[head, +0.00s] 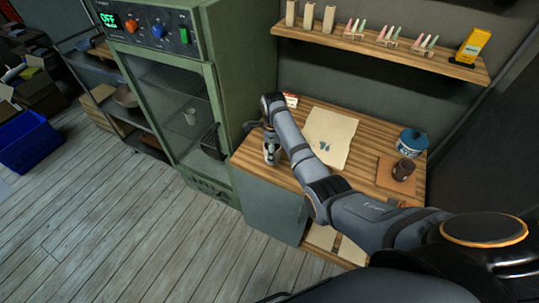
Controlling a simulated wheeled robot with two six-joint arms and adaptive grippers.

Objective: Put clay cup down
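My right arm reaches in from the right across the wooden worktop. My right gripper (270,153) points down at the worktop's left edge, beside the green cabinet. It is small and partly behind my own arm, so I cannot tell whether it is open or holds anything. I cannot tell which one is the clay cup. My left gripper is out of view.
A pale sheet (331,135) with small bluish pieces lies mid-worktop (360,178). A blue tin (411,142) stands at the right rear. A wall shelf (375,48) above holds several tools and a yellow packet. A blue crate (30,142) sits far left. The floor in front is clear.

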